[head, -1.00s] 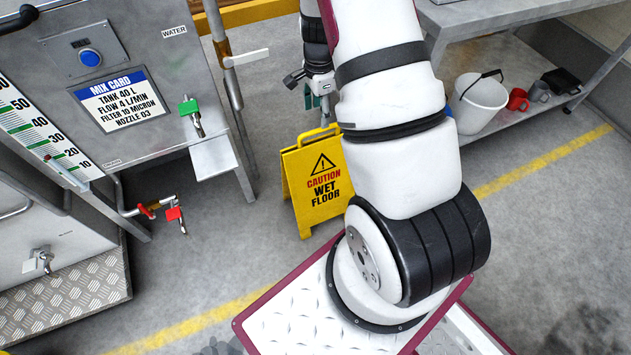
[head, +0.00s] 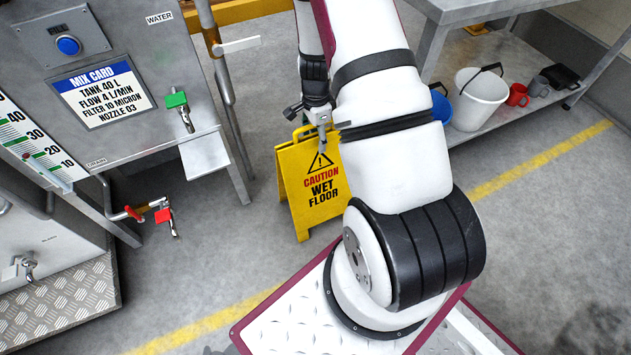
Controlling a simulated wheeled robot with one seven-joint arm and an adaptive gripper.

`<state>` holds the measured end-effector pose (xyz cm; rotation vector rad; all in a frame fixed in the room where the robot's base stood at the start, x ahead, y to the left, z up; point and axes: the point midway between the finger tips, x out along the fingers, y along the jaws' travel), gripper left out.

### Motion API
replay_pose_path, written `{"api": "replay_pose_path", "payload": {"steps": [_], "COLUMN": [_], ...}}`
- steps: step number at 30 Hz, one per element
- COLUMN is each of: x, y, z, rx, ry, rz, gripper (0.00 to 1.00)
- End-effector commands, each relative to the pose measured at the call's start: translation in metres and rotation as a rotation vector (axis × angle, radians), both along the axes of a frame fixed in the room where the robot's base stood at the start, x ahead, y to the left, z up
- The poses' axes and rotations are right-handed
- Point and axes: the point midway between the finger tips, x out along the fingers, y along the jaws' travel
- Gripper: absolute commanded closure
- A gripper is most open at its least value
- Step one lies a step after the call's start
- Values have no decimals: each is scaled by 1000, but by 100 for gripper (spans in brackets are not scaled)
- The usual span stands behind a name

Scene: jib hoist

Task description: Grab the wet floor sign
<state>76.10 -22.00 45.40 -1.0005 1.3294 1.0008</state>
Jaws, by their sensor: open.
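The yellow wet floor sign (head: 313,198) stands upright on the grey floor, left of my arm, with its printed face toward the camera. Its right edge is partly hidden by my arm. My gripper (head: 309,122) is at the top of the sign, fingers pointing down, and overlaps its upper edge and handle in the picture. It is open. I cannot tell whether a finger touches the sign or whether the handle lies between the fingers.
A steel tank cabinet (head: 110,75) with valves stands at left. A bench shelf (head: 465,125) at right holds a white bucket (head: 478,100), a red mug (head: 517,95), a grey mug (head: 538,86) and a blue item (head: 440,105). Floor in front of the sign is clear.

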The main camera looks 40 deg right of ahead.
Motion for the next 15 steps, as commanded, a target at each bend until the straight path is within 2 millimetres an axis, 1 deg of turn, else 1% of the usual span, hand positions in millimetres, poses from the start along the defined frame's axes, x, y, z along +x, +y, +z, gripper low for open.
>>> {"api": "replay_pose_path", "payload": {"steps": [1,2,8,9,14,15], "x": [0,0,0,0,0,0], "y": [0,0,0,0,0,0], "z": [-8,-9,-9,-9,-9,-9], "rx": [0,1,0,0,0,0], "ry": [0,0,-1,-1,-1,-1], "rz": [0,0,0,0,0,0], "gripper": [43,43,43,45,82,91]}}
